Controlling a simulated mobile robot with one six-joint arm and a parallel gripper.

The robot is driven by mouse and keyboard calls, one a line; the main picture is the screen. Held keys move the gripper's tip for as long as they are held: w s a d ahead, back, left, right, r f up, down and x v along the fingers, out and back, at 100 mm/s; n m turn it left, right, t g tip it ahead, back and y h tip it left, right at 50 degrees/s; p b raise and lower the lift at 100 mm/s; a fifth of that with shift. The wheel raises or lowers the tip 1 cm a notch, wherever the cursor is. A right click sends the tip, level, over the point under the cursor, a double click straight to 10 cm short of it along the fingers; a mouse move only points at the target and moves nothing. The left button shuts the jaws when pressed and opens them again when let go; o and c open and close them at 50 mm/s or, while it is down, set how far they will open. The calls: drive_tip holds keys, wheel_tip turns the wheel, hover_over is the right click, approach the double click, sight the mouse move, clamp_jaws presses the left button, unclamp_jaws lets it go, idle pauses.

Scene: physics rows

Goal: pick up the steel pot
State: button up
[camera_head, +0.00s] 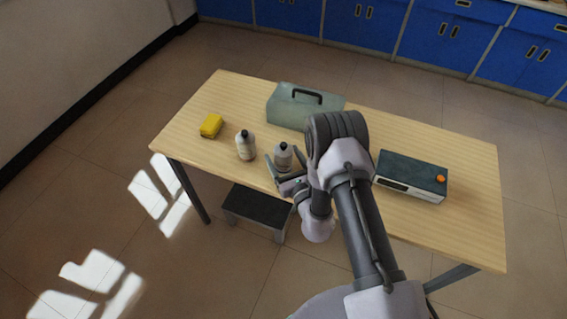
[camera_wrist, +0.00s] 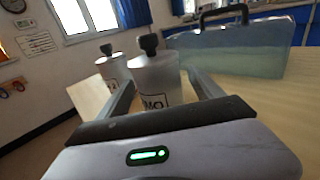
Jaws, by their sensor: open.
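I see no clear steel pot in either view. A pale bottle with a black top (camera_head: 283,158) stands upright near the table's front edge; it also shows in the wrist view (camera_wrist: 154,76), with a dark-lettered label. My gripper (camera_head: 284,170) is open at this bottle, with nothing held. In the wrist view my gripper's fingers (camera_wrist: 160,84) reach forward on either side of the bottle's lower body. I cannot tell whether they touch it. A similar bottle (camera_head: 245,146) stands to its left, also in the wrist view (camera_wrist: 112,72).
The wooden table (camera_head: 465,160) also bears a grey-green case with a handle (camera_head: 290,107) behind, a yellow block (camera_head: 211,126) at left, and a dark-topped device with an orange knob (camera_head: 412,174) at right. A low stool (camera_head: 258,206) stands below the front edge.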

clamp_jaws()
idle(0.3)
